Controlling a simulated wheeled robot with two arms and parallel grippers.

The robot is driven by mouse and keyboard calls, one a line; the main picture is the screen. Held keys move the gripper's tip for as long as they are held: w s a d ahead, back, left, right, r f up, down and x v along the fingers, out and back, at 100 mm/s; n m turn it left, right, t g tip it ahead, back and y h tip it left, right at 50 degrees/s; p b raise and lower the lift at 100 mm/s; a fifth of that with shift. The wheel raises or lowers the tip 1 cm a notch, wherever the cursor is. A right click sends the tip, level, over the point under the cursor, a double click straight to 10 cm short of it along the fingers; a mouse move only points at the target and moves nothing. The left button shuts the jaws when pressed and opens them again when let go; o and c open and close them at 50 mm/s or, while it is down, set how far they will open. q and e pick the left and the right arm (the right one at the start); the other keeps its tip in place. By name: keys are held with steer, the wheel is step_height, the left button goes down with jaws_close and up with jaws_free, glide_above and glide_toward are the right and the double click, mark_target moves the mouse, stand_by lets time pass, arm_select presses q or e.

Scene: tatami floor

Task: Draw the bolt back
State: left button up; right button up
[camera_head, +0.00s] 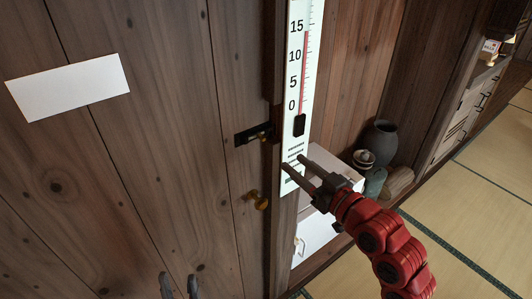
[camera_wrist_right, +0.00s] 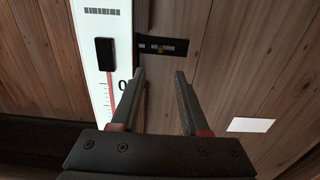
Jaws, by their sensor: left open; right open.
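The bolt (camera_head: 254,134) is a small black plate with a brass part, fixed on the wooden door (camera_head: 170,150) at its right edge. In the right wrist view the bolt (camera_wrist_right: 163,45) lies beyond the fingertips, apart from them. My right gripper (camera_head: 294,172) is open and empty, to the right of and below the bolt in the head view. In the right wrist view the gripper (camera_wrist_right: 160,73) has clear space between its fingers. My left gripper (camera_head: 180,284) shows only its fingertips at the bottom edge, open and apart from the bolt.
A brass knob (camera_head: 258,201) sticks out below the bolt. A tall white thermometer (camera_head: 296,75) stands just right of it. A white box (camera_head: 318,225), a dark vase (camera_head: 381,141) and bowls (camera_head: 364,158) are at right. Tatami (camera_head: 480,180) is open floor.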

mark_target(264, 139)
steer(key=b+x, duration=0.4)
steer(key=x, duration=0.8)
steer(key=shift+w+a+r+b, duration=0.1)
steer(key=shift+b, duration=0.25)
jaws_close()
stand_by(1.0)
